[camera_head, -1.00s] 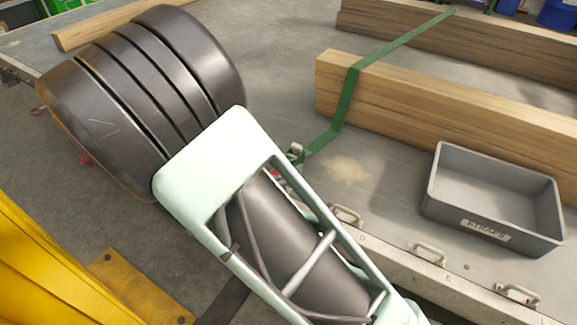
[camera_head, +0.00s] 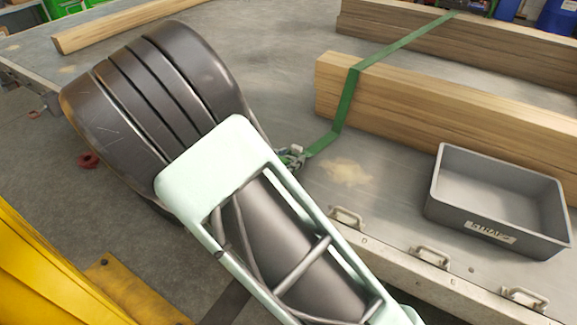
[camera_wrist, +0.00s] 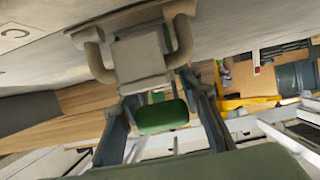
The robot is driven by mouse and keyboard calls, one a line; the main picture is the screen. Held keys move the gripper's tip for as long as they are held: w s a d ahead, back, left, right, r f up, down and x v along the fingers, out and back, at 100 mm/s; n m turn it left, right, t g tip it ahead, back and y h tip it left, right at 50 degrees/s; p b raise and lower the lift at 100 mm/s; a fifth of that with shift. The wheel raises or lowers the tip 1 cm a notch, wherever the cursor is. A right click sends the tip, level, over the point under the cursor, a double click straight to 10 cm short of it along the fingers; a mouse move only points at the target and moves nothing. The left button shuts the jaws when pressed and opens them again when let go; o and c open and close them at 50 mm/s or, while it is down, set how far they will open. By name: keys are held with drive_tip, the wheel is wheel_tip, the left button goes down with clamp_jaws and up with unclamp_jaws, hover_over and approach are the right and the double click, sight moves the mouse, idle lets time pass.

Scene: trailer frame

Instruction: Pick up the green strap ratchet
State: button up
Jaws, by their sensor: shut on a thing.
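The green strap ratchet (camera_head: 291,157) shows at the end of the green strap (camera_head: 346,100), just beside my pale arm link. In the wrist view its green part (camera_wrist: 163,116) sits between the two dark fingers of my gripper (camera_wrist: 165,112). The gripper is shut on it. My arm hides the gripper in the head view. The strap runs from the ratchet over the near timber stack (camera_head: 450,105) towards the far one.
A grey bin (camera_head: 495,205) stands on the trailer bed at the right. Metal handles (camera_head: 432,258) line the trailer's edge. A yellow structure (camera_head: 45,265) is at lower left. A far timber stack (camera_head: 470,45) lies at the back. Bare bed lies left of the near stack.

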clamp_jaws()
drive_tip(key=shift+r, duration=0.1)
